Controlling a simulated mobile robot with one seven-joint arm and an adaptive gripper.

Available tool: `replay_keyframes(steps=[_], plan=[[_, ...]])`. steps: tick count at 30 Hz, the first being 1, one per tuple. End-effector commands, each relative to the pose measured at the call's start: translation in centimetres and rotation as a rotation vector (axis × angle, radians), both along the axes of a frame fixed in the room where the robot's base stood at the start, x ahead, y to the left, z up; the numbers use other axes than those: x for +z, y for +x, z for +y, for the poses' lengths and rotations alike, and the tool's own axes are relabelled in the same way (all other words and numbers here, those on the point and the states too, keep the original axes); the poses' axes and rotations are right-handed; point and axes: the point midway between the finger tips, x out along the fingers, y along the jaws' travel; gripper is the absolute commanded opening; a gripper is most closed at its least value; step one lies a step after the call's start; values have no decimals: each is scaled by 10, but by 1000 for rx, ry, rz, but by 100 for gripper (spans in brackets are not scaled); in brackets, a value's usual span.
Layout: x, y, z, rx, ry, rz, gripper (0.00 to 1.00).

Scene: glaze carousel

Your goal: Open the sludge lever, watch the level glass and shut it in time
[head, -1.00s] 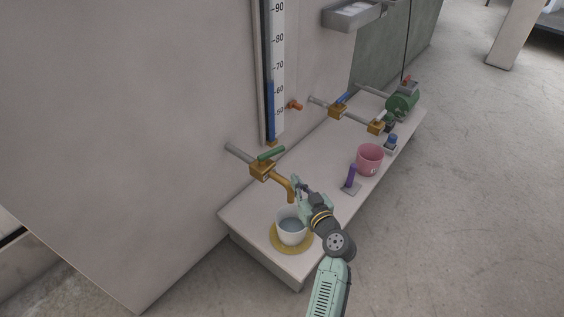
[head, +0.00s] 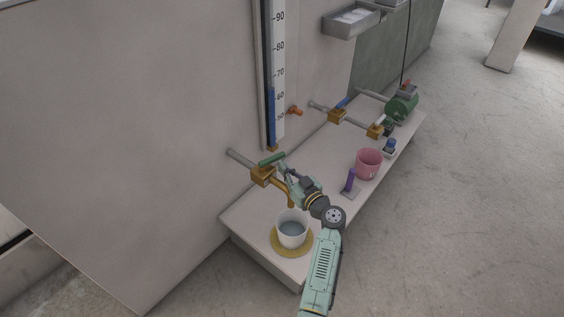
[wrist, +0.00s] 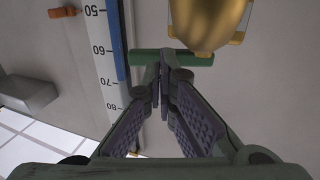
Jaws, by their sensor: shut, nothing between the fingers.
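The green lever (head: 271,159) sits on top of the brass valve (head: 262,174) and lies crosswise to its pipe. It also shows in the wrist view (wrist: 190,58). My gripper (head: 283,170) is shut and empty, its fingertips at the lever; I cannot tell whether they touch. In the wrist view my fingertips (wrist: 163,62) overlap the lever bar. The level glass (head: 270,115) on the wall holds a blue column whose top stands between 60 and 70. A white cup (head: 292,235) with grey-blue liquid stands below the brass spout (head: 290,200). No stream shows.
The cup stands on a yellow round mat (head: 274,248). Along the bench stand a purple-handled tool (head: 350,181), a pink cup (head: 369,164) and a green motor-like unit (head: 402,106). A blue-handled valve (head: 338,112) and an orange knob (head: 295,110) are at the wall.

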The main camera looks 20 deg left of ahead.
Motion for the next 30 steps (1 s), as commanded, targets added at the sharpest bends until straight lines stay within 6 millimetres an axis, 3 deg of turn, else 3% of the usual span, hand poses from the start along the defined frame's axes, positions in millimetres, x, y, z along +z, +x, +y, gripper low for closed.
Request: replay_keyframes(steps=[7, 20, 30], plan=[[1, 11, 15, 0, 0, 0, 0], [-3, 13, 15, 7, 1, -2, 0], [-8, 22, 18, 140, 3, -6, 0]])
